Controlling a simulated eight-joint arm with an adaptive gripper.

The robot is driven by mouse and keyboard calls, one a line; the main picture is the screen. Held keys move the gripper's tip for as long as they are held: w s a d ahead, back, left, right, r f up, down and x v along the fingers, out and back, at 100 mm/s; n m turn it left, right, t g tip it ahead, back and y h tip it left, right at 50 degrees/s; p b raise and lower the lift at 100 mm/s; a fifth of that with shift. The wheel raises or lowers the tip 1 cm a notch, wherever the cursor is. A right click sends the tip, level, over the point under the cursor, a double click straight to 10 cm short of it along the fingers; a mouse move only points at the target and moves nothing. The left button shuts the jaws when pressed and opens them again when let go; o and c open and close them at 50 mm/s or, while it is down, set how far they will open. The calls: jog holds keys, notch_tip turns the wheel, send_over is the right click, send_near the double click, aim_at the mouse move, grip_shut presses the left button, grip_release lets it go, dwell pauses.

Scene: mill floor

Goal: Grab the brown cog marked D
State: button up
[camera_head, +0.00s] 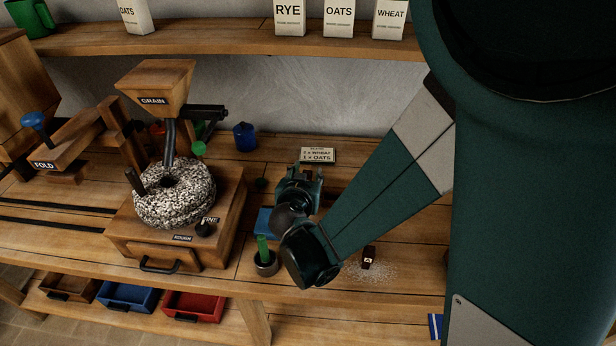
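I cannot make out any cog with a readable D. A small dark brown block-like piece (368,257) with a pale mark stands on the bench to the right of my wrist, among scattered pale grains. Its mark is too small to read surely, and I cannot tell whether it is a cog. My gripper (303,174) is over the middle of the bench, pointing to the back, just in front of a small recipe card. Its fingers are small and dark, and something brownish shows between them. I cannot tell whether that is a held thing or the bench.
A grain mill with a speckled stone (174,195) and a hopper (157,84) stands left of my gripper. A green-handled piece in a dark cup (265,262) is near the front edge. The recipe card (318,155) stands behind. A shelf (220,40) with boxes runs above.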

dwell(0.3)
jog(key=c, duration=0.8)
jog(key=shift+c, duration=0.4)
jog(key=shift+r, duration=0.1)
jog(key=shift+r+p, duration=1.5)
jog(key=shift+r, duration=3.4)
